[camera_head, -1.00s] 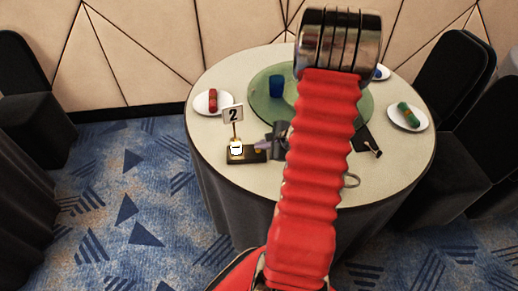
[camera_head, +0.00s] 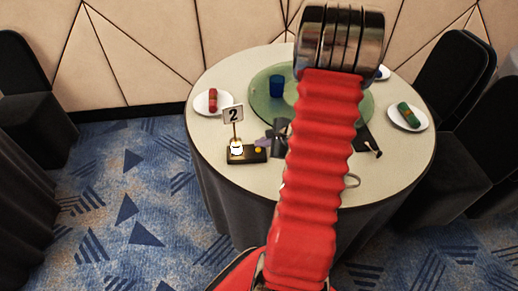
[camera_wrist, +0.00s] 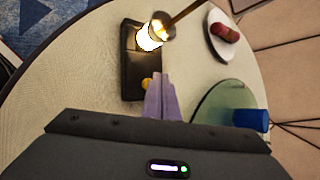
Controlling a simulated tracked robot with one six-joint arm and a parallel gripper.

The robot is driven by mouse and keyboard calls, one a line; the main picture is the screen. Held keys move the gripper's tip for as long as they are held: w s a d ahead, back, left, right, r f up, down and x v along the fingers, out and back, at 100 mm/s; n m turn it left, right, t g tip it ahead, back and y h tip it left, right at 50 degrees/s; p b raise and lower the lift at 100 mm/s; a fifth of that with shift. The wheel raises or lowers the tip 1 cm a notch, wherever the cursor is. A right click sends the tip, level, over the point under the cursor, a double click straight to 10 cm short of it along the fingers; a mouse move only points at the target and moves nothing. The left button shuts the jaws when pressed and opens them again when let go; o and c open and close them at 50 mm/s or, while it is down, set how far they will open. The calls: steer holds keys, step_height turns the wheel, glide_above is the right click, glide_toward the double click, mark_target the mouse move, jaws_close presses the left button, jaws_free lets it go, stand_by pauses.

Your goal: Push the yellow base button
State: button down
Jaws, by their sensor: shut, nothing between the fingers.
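The yellow button (camera_head: 258,149) sits on the right end of a black base (camera_head: 245,160) on the round table. In the wrist view the yellow button (camera_wrist: 147,84) shows just left of my fingers, on the black base (camera_wrist: 132,68). A glowing white lamp (camera_head: 237,148) stands on the other end of the base; it also shows bright in the wrist view (camera_wrist: 149,37). My gripper (camera_head: 263,142) is shut and empty, its tips close to the button. In the wrist view, my gripper (camera_wrist: 159,78) shows its purple-grey fingers together; I cannot tell whether they touch the button.
A number 2 sign (camera_head: 233,114) rises on a thin post by the lamp. A green glass turntable (camera_head: 262,104) carries a blue cup (camera_head: 277,86). Plates with a red item (camera_head: 213,100) and a green item (camera_head: 406,113) lie near the rim. Dark chairs (camera_head: 455,85) stand at right.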

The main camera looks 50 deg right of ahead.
step_height(320, 180, up, 6)
steer(key=shift+f, duration=0.2)
stand_by(0.5)
stand_by(0.5)
